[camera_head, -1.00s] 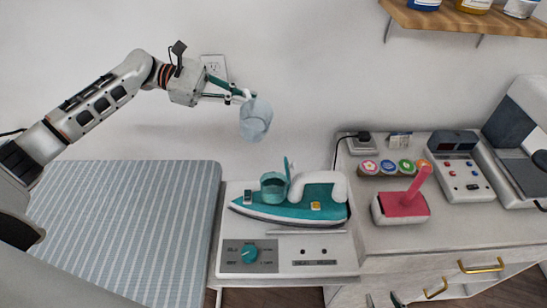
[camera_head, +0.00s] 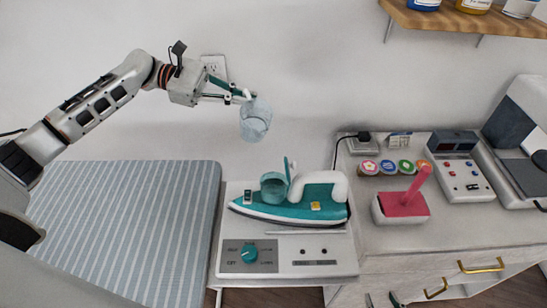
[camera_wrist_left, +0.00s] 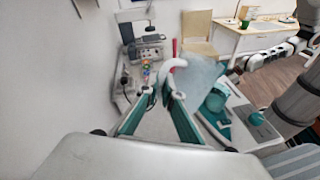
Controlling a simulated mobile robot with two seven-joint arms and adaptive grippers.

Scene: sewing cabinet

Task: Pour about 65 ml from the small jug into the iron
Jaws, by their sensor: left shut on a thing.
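My left gripper (camera_head: 243,96) is shut on the white handle of the small clear jug (camera_head: 256,122). The jug hangs in the air near the wall, above and to the left of the iron (camera_head: 318,203). It looks roughly upright; its liquid level is hard to make out. The iron is teal and white and lies on a white station, its round teal tank (camera_head: 273,186) at the left end. In the left wrist view the fingers grip the curved handle (camera_wrist_left: 172,68), with the jug (camera_wrist_left: 200,80) to their right. My right gripper (camera_head: 383,300) shows only partly at the bottom edge; its opening is unclear.
A striped ironing board (camera_head: 125,230) lies left of the iron's station (camera_head: 300,255), which has a teal dial (camera_head: 250,254). On the cabinet to the right stand a pink-handled block (camera_head: 403,207), several coloured spools (camera_head: 388,168) and a control box (camera_head: 462,170). A shelf (camera_head: 470,22) hangs above.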

